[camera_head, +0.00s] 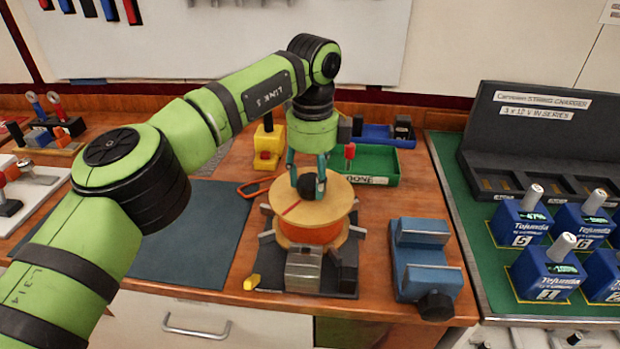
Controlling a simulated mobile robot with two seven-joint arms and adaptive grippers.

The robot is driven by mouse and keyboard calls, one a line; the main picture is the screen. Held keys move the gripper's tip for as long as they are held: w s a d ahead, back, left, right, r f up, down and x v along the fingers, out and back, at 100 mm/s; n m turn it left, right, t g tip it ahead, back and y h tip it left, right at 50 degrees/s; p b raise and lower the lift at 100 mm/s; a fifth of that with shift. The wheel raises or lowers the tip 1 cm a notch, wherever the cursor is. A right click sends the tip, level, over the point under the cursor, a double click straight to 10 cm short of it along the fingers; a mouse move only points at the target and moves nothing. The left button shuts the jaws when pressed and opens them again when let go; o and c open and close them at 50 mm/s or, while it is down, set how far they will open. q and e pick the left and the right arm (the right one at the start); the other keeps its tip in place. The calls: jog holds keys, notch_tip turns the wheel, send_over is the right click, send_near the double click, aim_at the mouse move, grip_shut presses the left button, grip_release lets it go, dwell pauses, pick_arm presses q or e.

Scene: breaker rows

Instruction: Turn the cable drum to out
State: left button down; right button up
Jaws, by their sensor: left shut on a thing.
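The cable drum (327,212) has a pale wooden top flange with a red line on it and orange cable wound below. It stands upright on a dark base (347,270) with grey blocks around it. My left gripper (307,187) points down over the top of the drum. Its teal fingers are shut on a black knob at the drum's top. An orange cable loop (254,189) lies on the bench left of the drum. Any marking for "out" is not readable. My right gripper is not in view.
A blue vise-like block (423,262) stands right of the drum. A dark mat (192,240) lies left. Numbered blue batteries (548,274) and a charger (545,140) are at the right.

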pick_arm(q)
jog(key=shift+s+d+f+n, duration=0.25)
jog(key=shift+s+f+n, duration=0.1)
jog(key=shift+n, duration=0.35)
jog(key=n+b, duration=0.1)
jog(key=n, duration=0.2)
jog(key=shift+w, duration=0.1)
jog(key=shift+r+n+b, duration=0.1)
jog(key=shift+n+b, duration=0.2)
jog(key=shift+n, duration=0.1)
jog(key=shift+d+n, duration=0.1)
jog(key=shift+n, duration=0.4)
jog(key=c, duration=0.5)
grip_release()
jog(key=shift+w, duration=0.1)
jog(key=shift+d+r, duration=0.1)
jog(key=shift+d, duration=0.05)
jog(key=shift+w+a+r, duration=0.1)
jog(key=shift+a, duration=0.15)
